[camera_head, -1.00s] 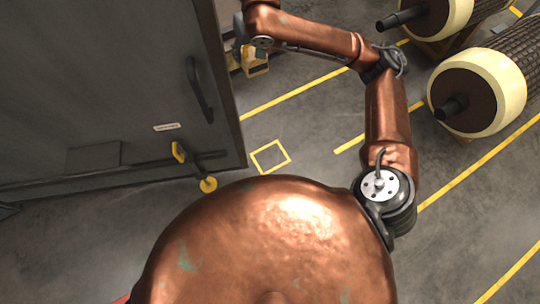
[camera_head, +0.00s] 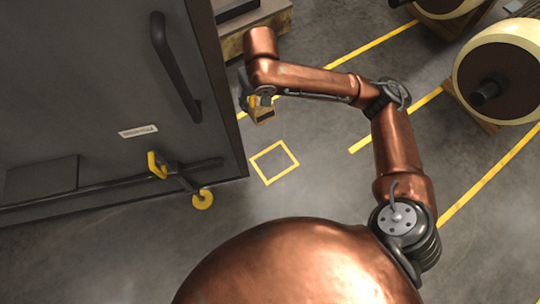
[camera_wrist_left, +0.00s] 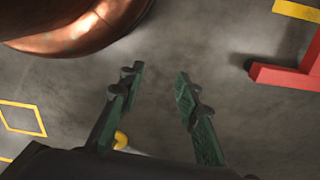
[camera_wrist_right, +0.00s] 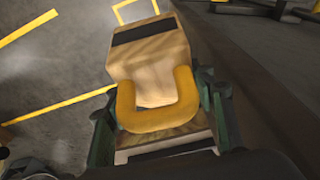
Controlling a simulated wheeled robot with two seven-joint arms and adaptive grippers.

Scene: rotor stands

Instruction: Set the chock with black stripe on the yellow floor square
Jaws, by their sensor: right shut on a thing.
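My right gripper (camera_wrist_right: 160,115) is shut on the yellow handle of the chock with black stripe (camera_wrist_right: 150,50), a pale wooden block with a dark band, in the right wrist view. In the head view the chock (camera_head: 264,116) hangs under the right gripper (camera_head: 256,100), beside the dark cabinet's edge. The yellow floor square (camera_head: 274,162), an empty yellow outline, lies nearer than the chock. Part of the square shows at the top of the right wrist view (camera_wrist_right: 122,16). My left gripper (camera_wrist_left: 155,90) is open and empty over bare floor in the left wrist view.
A large dark cabinet (camera_head: 90,80) with handles fills the left of the head view; its yellow stopper foot (camera_head: 203,199) stands near the square. Rotors (camera_head: 497,75) on wooden stands are at right. A red frame leg (camera_wrist_left: 285,75) shows in the left wrist view.

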